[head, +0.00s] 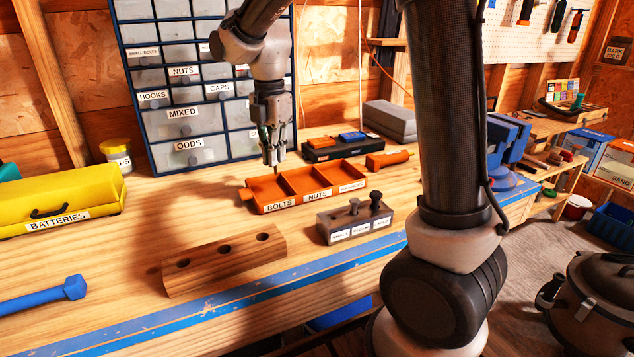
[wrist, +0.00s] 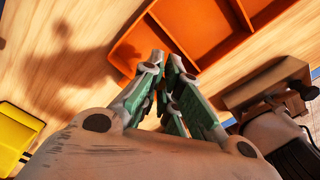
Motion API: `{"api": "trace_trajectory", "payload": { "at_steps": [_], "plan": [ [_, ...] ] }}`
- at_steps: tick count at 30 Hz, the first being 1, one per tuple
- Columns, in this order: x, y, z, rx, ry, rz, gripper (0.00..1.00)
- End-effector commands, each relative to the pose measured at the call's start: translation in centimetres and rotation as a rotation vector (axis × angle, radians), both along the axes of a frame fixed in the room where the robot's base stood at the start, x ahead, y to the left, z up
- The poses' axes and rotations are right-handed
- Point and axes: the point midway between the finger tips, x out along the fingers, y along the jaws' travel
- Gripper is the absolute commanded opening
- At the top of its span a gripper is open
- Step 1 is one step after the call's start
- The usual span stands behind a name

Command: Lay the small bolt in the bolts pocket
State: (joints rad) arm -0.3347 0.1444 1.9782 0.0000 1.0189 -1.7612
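The orange tray (head: 312,205) lies on the bench with pockets labelled BOLTS, NUTS and a third hard to read. The bolts pocket (head: 268,188) is the left one, and I see nothing lying in it. My gripper (head: 271,158) points down above the back of that pocket, its fingers nearly together. In the wrist view my gripper (wrist: 168,62) has a narrow gap between its fingertips, with the tray (wrist: 190,25) beyond. A small dark tip, seemingly the small bolt (head: 274,168), shows below the fingers; the rest is hidden. The grey bolt stand (head: 345,228) holds two bolts; its left place looks empty.
A wooden block with holes (head: 225,262) lies in front of the tray. A yellow BATTERIES box (head: 60,205) is at the left, with a blue bolt-shaped tool (head: 45,295) before it. A drawer cabinet (head: 185,118) stands behind.

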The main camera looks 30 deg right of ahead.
Motion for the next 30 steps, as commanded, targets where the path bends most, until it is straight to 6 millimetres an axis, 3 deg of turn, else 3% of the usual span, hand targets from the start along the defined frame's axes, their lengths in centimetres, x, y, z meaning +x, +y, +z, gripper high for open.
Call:
{"api": "trace_trajectory", "payload": {
  "at_steps": [2, 7, 20, 30],
  "plan": [
    [0.0, 0.0, 0.0, 0.0, 0.0, 0.0, 0.0],
    [0.0, 0.0, 0.0, 0.0, 0.0, 0.0, 0.3],
    [0.1, 0.0, 0.9, 0.001, -0.003, 0.0, 0.3],
    [0.1, 0.0, 8.1, 0.001, -0.004, 0.0, 0.3]
  ]
}}
